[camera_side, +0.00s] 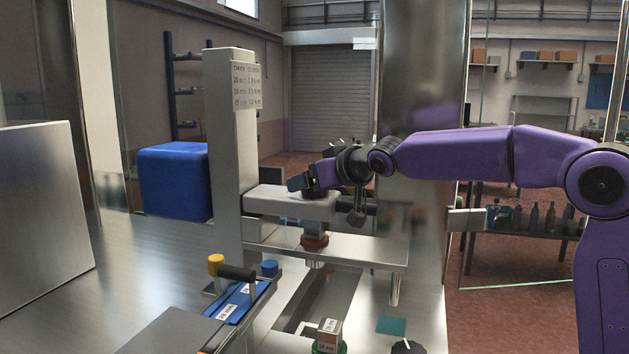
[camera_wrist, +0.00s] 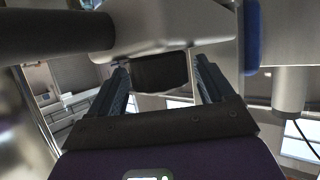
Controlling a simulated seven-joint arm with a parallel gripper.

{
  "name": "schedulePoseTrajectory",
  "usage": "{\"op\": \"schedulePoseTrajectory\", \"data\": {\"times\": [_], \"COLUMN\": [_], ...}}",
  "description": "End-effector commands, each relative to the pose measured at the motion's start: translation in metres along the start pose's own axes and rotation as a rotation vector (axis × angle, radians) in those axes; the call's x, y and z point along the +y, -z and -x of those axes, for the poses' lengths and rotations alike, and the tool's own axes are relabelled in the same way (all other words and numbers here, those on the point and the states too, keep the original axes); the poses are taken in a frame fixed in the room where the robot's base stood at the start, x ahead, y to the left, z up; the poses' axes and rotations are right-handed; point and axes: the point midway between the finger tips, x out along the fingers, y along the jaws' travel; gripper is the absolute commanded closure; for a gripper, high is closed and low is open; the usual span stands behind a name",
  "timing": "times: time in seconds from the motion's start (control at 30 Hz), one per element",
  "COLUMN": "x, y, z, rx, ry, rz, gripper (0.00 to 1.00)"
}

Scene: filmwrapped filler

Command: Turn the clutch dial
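The clutch dial, a short black cylinder (camera_wrist: 160,73), shows in the wrist view against a pale metal housing (camera_wrist: 175,35). My gripper (camera_wrist: 161,64) has one ribbed blue-grey finger on each side of the dial, with a narrow gap at either side, so it looks open around it. In the side view my gripper (camera_side: 304,183) is at the top of the pale head (camera_side: 288,203) that juts from the upright post. The dark dial (camera_side: 314,193) is partly hidden there by the fingers and wrist. Whether a finger touches it is hard to tell.
A pale post (camera_side: 225,150) with a printed chart (camera_side: 246,86) stands left of the head. A steel column (camera_side: 424,70) rises behind my arm. Below the head are an orange-brown collar (camera_side: 314,241), a metal crossbar (camera_side: 345,249) and a small labelled box (camera_side: 329,334). Open bench lies left.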

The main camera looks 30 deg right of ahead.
Motion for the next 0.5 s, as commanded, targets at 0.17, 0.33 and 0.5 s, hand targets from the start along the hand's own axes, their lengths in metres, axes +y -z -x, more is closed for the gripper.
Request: {"op": "schedulePoseTrajectory", "data": {"times": [0.17,0.33,0.5], "x": [0.0,-0.001,-0.001], "y": [0.0,0.001,0.001], "z": [0.0,0.009,0.033], "rx": [0.001,0.003,0.004], "ry": [0.001,0.001,0.001], "rz": [0.001,0.0,0.0], "gripper": [0.18,0.18,0.18]}}
